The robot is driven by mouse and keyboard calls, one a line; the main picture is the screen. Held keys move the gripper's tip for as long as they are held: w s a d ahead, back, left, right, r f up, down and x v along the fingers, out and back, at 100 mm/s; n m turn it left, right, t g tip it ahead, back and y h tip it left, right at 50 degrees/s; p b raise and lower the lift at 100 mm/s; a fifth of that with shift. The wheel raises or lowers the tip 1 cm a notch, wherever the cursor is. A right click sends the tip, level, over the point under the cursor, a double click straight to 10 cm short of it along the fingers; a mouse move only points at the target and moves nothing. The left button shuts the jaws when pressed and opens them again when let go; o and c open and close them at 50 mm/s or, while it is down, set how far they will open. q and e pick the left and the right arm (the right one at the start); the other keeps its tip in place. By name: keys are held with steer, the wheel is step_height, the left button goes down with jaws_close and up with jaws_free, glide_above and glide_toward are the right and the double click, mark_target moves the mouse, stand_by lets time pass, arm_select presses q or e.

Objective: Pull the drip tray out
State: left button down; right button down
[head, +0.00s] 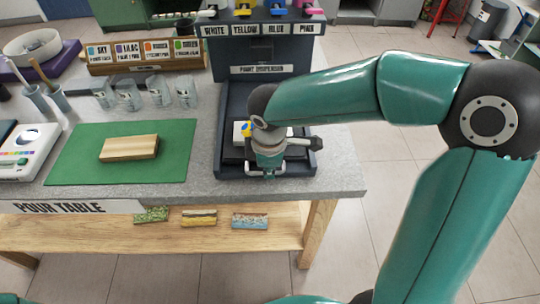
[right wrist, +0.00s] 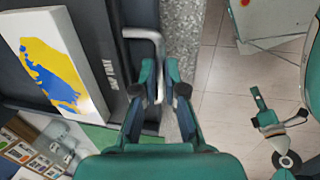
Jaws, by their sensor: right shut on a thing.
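The dark drip tray (head: 232,167) sits low at the front of the paint dispenser (head: 262,57), close to the table's front edge. Its pale bar handle (right wrist: 143,34) shows in the right wrist view. My right gripper (head: 268,174) is shut on this handle; its fingertips show in the right wrist view (right wrist: 166,88). A canvas (right wrist: 52,62) with yellow and blue paint lies over the dark base; my arm partly covers it in the head view. A teal and grey part at the right of the wrist view (right wrist: 268,122) looks like my left gripper; its jaw state is unclear.
A wooden block (head: 128,149) lies on a green mat (head: 75,167) left of the dispenser. Several clear cups (head: 128,95) stand behind it. The lower shelf (head: 180,238) holds painted blocks.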

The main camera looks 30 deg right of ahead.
arm_select(q)
steer(key=shift+f, duration=0.25)
arm_select(e)
steer(key=shift+s+a, duration=0.5)
steer(key=shift+s, duration=0.25)
steer(key=c, duration=1.2)
jaws_free()
steer(key=shift+c, duration=0.2)
steer(key=shift+r, duration=0.2)
step_height(320, 180, up, 11)
steer(key=s+a, duration=0.1)
steer(key=shift+s+r, duration=0.2)
steer(key=shift+s, duration=0.2)
arm_select(q)
steer(key=shift+s, duration=0.1)
